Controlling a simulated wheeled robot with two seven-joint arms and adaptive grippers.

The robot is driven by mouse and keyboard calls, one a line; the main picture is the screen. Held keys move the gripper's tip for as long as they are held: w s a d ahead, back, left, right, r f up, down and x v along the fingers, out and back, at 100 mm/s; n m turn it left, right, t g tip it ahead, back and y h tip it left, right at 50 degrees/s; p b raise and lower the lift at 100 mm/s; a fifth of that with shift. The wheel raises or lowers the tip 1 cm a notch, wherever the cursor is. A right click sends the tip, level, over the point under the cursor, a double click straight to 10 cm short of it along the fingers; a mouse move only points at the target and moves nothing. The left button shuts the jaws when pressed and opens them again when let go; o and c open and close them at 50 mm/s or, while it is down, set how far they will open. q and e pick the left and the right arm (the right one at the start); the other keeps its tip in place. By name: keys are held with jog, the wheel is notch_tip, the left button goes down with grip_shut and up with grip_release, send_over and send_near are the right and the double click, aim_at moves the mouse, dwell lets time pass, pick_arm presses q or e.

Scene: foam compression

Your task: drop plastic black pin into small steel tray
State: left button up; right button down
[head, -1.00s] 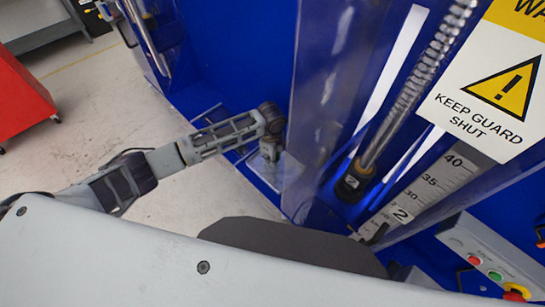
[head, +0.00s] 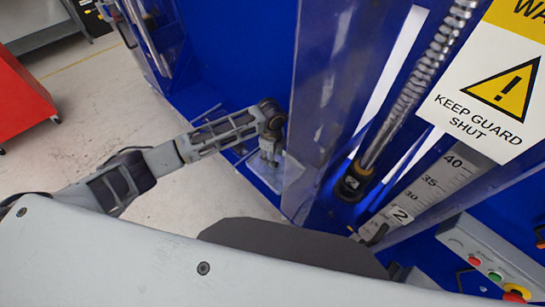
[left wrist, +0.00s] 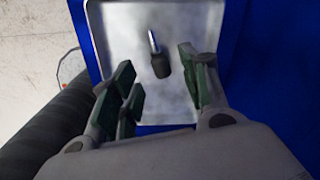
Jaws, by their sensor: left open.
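The small steel tray (head: 262,178) sits on the blue machine's ledge; in the left wrist view its bright floor (left wrist: 115,35) and rim fill the upper middle. The black pin (left wrist: 160,66), with a shiny metal shank, shows inside the tray's outline, between my fingers in the picture. Whether it rests on the tray floor or is above it, I cannot tell. My left gripper (head: 269,157) points down over the tray; its green-padded fingers (left wrist: 156,64) are spread wide, with visible gaps on both sides of the pin. My right gripper is not in view.
A clear guard panel (head: 325,110) stands close right of my left gripper. Behind it are a spring-wrapped rod (head: 412,85) and a number scale (head: 435,180). A control box (head: 490,258) is at lower right. A red cabinet (head: 22,100) stands far left; the floor between is clear.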

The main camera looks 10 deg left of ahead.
pick_arm(q)
notch_tip(320, 180, up, 10)
jog(key=shift+s, duration=0.15)
dwell(0.4)
dwell(0.8)
